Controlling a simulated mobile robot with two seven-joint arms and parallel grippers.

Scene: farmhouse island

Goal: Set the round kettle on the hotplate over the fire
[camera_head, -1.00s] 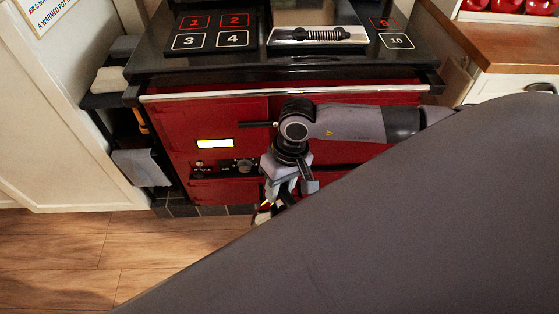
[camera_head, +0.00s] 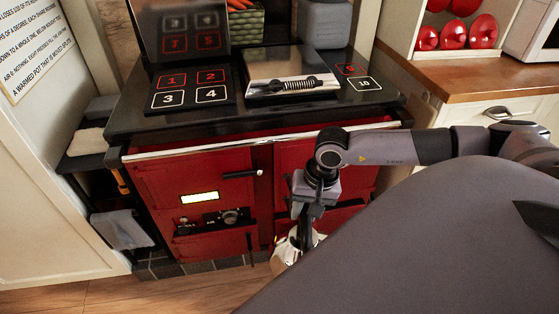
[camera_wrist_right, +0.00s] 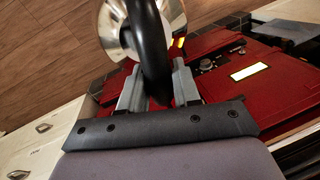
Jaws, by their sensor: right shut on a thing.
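The round kettle (camera_head: 287,250) is shiny metal with a black handle and hangs low in front of the red range, partly hidden by my gripper and my grey body part. In the right wrist view its round body (camera_wrist_right: 118,32) and thick black handle (camera_wrist_right: 152,50) show. My right gripper (camera_head: 308,228) is shut on the handle, with a finger on each side of it (camera_wrist_right: 157,88). The range top has a dark square plate (camera_head: 192,90) numbered 1 to 4 at left, with a raised panel behind it. My left gripper is not in view.
A closed chrome lid (camera_head: 291,72) with a coiled handle sits right of the numbered plate. Numbers 9 and 10 lie beside it. A chrome rail (camera_head: 230,144) runs along the range front. A wooden counter (camera_head: 480,75) is at right. A patterned pot of carrots (camera_head: 243,22) stands behind.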

